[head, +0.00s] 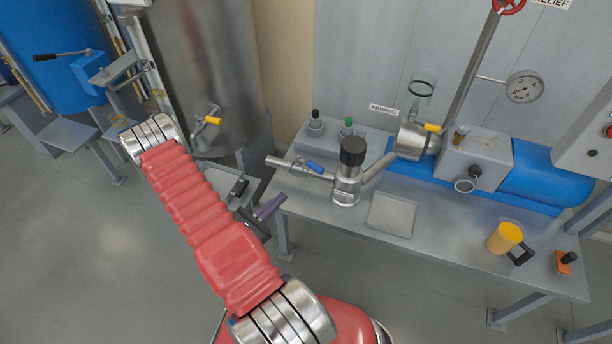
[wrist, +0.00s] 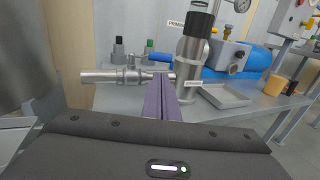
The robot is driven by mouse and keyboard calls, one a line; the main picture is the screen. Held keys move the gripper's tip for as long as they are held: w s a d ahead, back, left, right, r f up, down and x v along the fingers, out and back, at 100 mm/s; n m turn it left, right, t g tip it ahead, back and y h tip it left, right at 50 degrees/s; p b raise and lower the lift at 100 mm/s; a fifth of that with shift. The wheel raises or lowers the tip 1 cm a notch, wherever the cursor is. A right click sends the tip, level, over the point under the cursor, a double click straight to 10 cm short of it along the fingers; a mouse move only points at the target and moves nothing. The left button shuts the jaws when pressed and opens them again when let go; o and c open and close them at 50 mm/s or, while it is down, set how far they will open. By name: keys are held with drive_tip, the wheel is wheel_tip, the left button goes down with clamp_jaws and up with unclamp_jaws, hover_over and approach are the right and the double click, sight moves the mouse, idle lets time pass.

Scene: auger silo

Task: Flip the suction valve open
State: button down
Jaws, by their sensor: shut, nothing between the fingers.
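The suction valve sits on a short horizontal steel pipe (head: 285,162) at the left end of the bench, joined to a strainer pot with a black cap (head: 353,152). Its blue lever (head: 314,167) lies at a slant close to the pipe. In the wrist view the lever (wrist: 160,58) shows just above and beyond my fingertips. My gripper (head: 270,207) has purple fingers, shut and empty, in front of the bench's left edge and below the valve in the head view. In the wrist view my fingertips (wrist: 161,78) overlap the pipe; I cannot tell whether they touch it.
A steel tank with a yellow-handled valve (head: 213,121) stands left. A grey tray (head: 391,215), a yellow mug (head: 505,237) and a blue pump (head: 545,178) are on the bench (head: 455,235). Bottles with black and green caps (head: 348,125) stand behind the valve.

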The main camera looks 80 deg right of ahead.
sight(309, 165)
drive_tip(key=shift+d, duration=0.1)
drive_tip(key=x, duration=1.4)
idle(0.4)
drive_tip(key=shift+s, duration=0.1)
drive_tip(key=shift+s+d, duration=1.1)
drive_tip(key=shift+s, duration=0.15)
